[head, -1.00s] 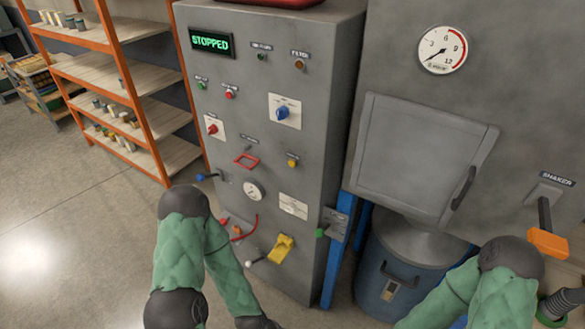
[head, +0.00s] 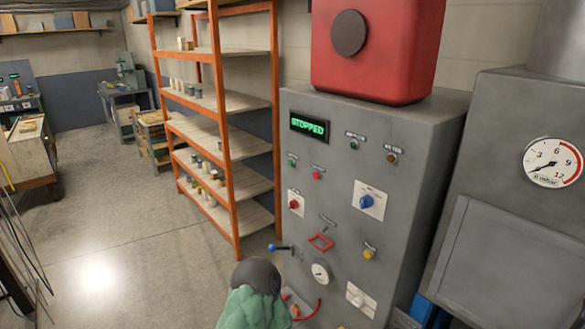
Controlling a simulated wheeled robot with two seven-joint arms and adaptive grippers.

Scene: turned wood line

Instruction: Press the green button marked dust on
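The grey control cabinet (head: 330,190) stands right of centre in the head view. Its small green button (head: 291,162) sits at the upper left of the panel, below the display (head: 309,126), which reads STOPPED in green. The tiny label above this button is too small to read. A red button (head: 316,176) is just to its right. Part of my arm in a green sleeve shows at the bottom, below and left of the button and apart from it. Neither of my grippers is in view.
The panel also has a blue knob (head: 367,202), a red square guard (head: 320,242) and a blue-tipped lever (head: 277,248) sticking out left. An orange shelf rack (head: 226,150) stands just left of the cabinet. The floor (head: 120,265) at left is clear.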

